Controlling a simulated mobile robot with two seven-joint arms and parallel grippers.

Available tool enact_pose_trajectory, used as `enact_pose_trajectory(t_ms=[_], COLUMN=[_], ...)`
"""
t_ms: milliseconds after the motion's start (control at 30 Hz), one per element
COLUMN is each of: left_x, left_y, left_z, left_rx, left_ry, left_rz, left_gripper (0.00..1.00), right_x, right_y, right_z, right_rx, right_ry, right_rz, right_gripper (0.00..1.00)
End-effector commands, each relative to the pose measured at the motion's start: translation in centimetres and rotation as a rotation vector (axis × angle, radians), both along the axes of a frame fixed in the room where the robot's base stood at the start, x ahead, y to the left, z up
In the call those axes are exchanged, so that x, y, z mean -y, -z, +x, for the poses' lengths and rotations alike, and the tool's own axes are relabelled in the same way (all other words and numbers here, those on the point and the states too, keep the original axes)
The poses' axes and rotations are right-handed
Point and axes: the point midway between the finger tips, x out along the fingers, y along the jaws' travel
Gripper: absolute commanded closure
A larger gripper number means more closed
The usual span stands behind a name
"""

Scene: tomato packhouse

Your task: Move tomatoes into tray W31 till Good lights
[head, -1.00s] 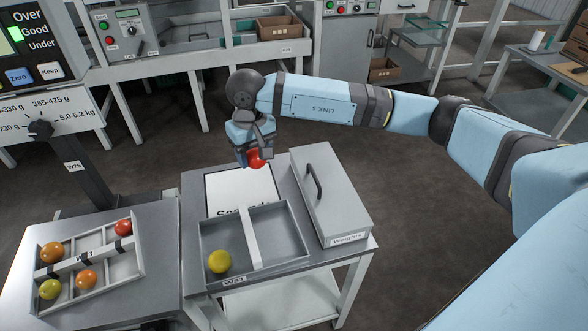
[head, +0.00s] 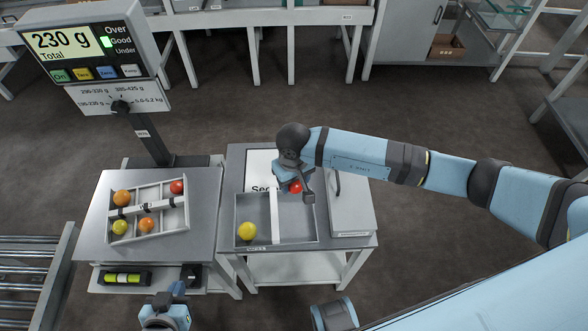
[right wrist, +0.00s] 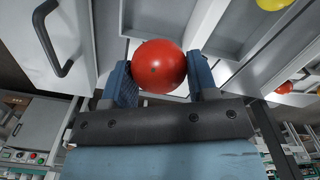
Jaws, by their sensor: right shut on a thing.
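A divided tray (head: 164,232) lies tilted on the scale on the left table; its label looks like W31 but is small. It holds several tomatoes: orange (head: 122,198) and red (head: 177,187) at the back, yellow-green (head: 120,227) and orange (head: 146,224) in front. The scale display (head: 88,43) reads 230 g, with the green light beside Good. My right gripper (head: 296,188) is shut on a red tomato (right wrist: 159,66), held over the back of the second tray's right compartment. My left gripper (head: 178,288) is partly visible at the bottom edge; its jaws are unclear.
The second tray (head: 272,217) on the middle table holds a yellow tomato (head: 247,231) in its left compartment. A white sheet (head: 260,168) lies behind it. A grey lidded box marked Weights (head: 352,215) stands to its right. A roller conveyor (head: 30,270) is at left.

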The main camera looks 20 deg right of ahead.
Motion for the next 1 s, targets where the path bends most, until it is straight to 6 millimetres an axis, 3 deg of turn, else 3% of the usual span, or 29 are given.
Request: enact_pose_trajectory(t_ms=[467,700,1000], left_x=[0.1,0.3,0.8], left_y=[1.7,4.0,4.3], left_z=[0.0,0.1,0.7], left_rx=[-0.014,-0.035,-0.027], left_ry=[-0.004,-0.015,-0.025], left_rz=[-0.008,-0.026,-0.046], left_gripper=[1.0,1.0,1.0], right_x=[0.0,0.1,0.1], right_y=[4.1,7.2,9.2], right_z=[-0.1,0.1,0.1], right_rx=[-0.002,0.002,0.0], right_ry=[0.001,0.0,0.0], right_rz=[0.001,-0.003,-0.002], right_gripper=[0.58,0.58,0.58])
